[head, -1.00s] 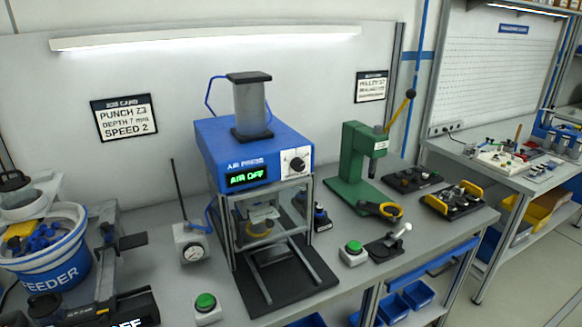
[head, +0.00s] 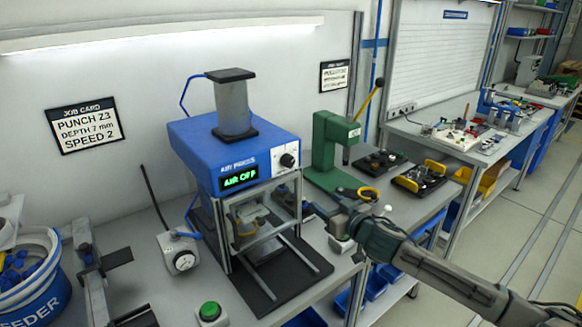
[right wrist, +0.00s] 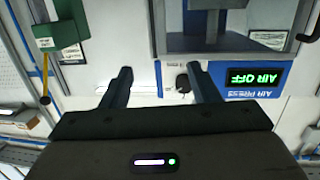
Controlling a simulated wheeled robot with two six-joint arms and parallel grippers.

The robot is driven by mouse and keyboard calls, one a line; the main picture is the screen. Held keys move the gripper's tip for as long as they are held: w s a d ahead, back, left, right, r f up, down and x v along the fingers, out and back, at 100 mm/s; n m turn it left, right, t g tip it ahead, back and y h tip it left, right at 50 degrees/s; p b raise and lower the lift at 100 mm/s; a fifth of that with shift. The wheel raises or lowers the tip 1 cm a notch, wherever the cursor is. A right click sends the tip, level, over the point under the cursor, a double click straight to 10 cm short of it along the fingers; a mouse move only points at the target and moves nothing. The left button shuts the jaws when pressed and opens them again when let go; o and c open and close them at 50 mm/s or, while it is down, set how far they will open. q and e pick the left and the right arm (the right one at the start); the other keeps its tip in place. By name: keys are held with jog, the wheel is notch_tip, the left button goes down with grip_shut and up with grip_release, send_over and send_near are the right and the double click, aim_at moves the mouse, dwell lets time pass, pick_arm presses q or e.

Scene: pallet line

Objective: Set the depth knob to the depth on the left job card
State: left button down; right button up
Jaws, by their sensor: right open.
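The left job card (head: 84,124) on the back wall reads PUNCH Z3, DEPTH 7 mm, SPEED 2. The blue air press (head: 238,160) has a round dark knob (head: 287,160) on a white plate on its front, right of the green AIR OFF display (head: 240,179). The knob's pointer is too small to read. My right gripper (head: 318,208) is open and empty, in front of the press and below the knob. In the right wrist view, which is upside down, the knob (right wrist: 182,83) appears between my open fingers, nearer the right-hand one. My left gripper is out of view.
A green lever press (head: 332,150) stands right of the air press. The feeder bowl (head: 30,285) is at far left.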

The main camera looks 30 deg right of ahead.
jog(key=n+t+y, duration=0.1)
jog(key=y, duration=0.1)
send_near(290, 164)
jog(key=s, duration=0.2)
jog(key=w+p, duration=0.1)
jog(key=w, duration=0.3)
jog(key=w+p, duration=0.2)
jog(key=w, duration=0.3)
jog(key=shift+w+a+r, duration=0.1)
jog(key=shift+w+a, duration=0.05)
jog(key=shift+a, duration=0.05)
jog(key=shift+w+a, duration=0.1)
jog(key=shift+w, duration=0.65)
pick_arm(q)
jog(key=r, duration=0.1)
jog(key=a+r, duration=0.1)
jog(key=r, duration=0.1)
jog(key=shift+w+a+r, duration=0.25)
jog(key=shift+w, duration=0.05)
pick_arm(e)
jog(key=c, duration=1)
